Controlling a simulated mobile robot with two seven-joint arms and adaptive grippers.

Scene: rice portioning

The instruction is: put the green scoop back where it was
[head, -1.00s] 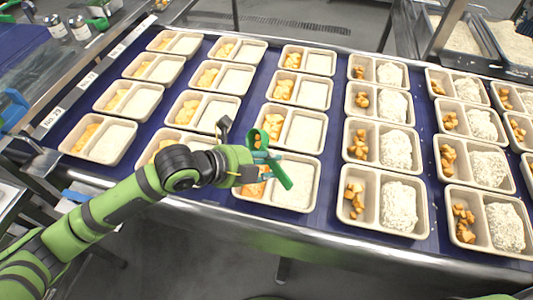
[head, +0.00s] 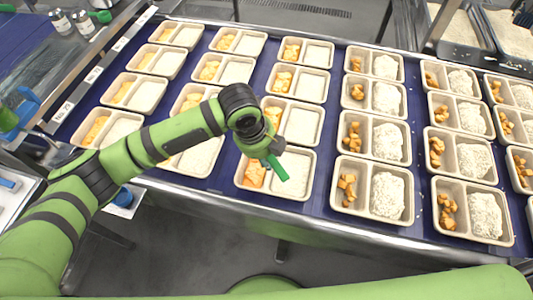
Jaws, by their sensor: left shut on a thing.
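My left gripper (head: 268,150) is over the front row of trays on the blue belt, in the middle of the head view. It is shut on the green scoop (head: 278,171). A flat green part of the scoop points down and to the right over a two-part tray (head: 309,182). My wrist and gripper hide most of the rest of the scoop, so I cannot tell whether it holds anything. My right gripper is out of view.
Trays with orange pieces fill the blue belt (head: 226,183) in rows; the right columns also hold white rice (head: 388,195). A metal rail edges the belt's front. Shaker jars (head: 82,22) and another green item (head: 103,16) stand at the upper left.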

